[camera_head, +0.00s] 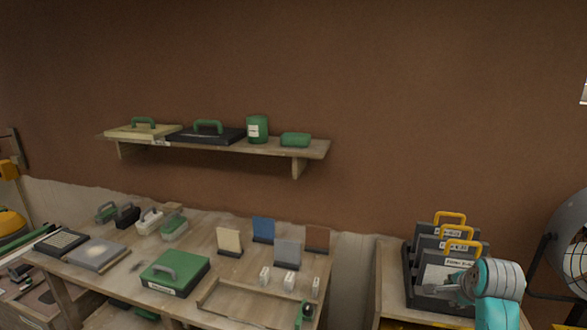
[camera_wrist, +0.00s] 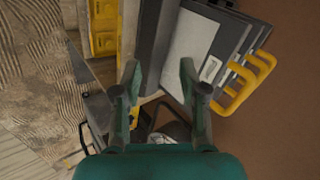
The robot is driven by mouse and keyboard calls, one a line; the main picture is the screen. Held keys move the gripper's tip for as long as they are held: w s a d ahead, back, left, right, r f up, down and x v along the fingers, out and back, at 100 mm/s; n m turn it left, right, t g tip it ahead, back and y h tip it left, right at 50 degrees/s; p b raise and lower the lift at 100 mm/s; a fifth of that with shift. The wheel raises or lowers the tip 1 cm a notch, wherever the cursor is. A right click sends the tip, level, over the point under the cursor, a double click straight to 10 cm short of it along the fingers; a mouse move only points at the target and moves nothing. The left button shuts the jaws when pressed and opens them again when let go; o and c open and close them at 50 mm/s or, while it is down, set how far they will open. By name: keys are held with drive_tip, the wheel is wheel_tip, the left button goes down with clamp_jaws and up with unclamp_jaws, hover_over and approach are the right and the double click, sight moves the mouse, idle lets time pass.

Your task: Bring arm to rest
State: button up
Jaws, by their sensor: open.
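My gripper (camera_wrist: 158,80) is open in the wrist view, with its two dark fingers apart and nothing between them. Beyond the fingertips is a dark rack (camera_wrist: 150,45) holding panels with yellow handles (camera_wrist: 243,85). In the head view my arm is at the lower right, in front of the same rack (camera_head: 408,270) and its panels (camera_head: 452,272). There my gripper (camera_head: 446,288) points left and overlaps the front panel in the picture. I cannot tell whether it touches the panel.
A wooden workbench (camera_head: 208,238) holds a green case (camera_head: 188,262), small colored panels and several tools. A wall shelf (camera_head: 312,149) carries cases and green containers. A fan (camera_head: 570,245) stands at the right edge, close to my arm. The brown wall above is bare.

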drive_tip(key=s+a+f+n+t, duration=0.1)
drive_tip(key=s+a+f, duration=0.2)
drive_tip(key=f, duration=0.2)
drive_tip(key=s+a+f+n, duration=0.2)
drive_tip(key=s+f, duration=0.1)
drive_tip(key=f, duration=0.3)
drive_tip(key=s+a+f+n+t, duration=0.1)
drive_tip(key=s+a+f, duration=0.2)
drive_tip(key=s+f, duration=0.15)
drive_tip(key=s+a+f+n+t, duration=0.1)
drive_tip(key=s+a+f+n, duration=0.1)
drive_tip(key=s+a+f, duration=0.35)
drive_tip(key=s+a+f+n, duration=0.2)
drive_tip(key=s+n, duration=0.1)
drive_tip(key=s, duration=0.5)
drive_tip(key=s+a+r+n+t+y, duration=0.1)
drive_tip(key=s+a+n, duration=0.15)
drive_tip(key=s, duration=0.65)
drive_tip(key=s+a+r+n+t, duration=0.1)
drive_tip(key=s+a+r+n, duration=0.15)
drive_tip(key=s, duration=0.65)
drive_tip(key=s+a+r+n+t+y, duration=0.1)
drive_tip(key=s+r+n, duration=0.3)
drive_tip(key=s+r, duration=0.6)
drive_tip(key=s+a+t, duration=0.1)
drive_tip(key=s, duration=0.2)
drive_tip(key=shift+s+r, duration=0.15)
drive_tip(key=shift+r, duration=0.05)
drive_tip(key=shift+d, duration=0.1)
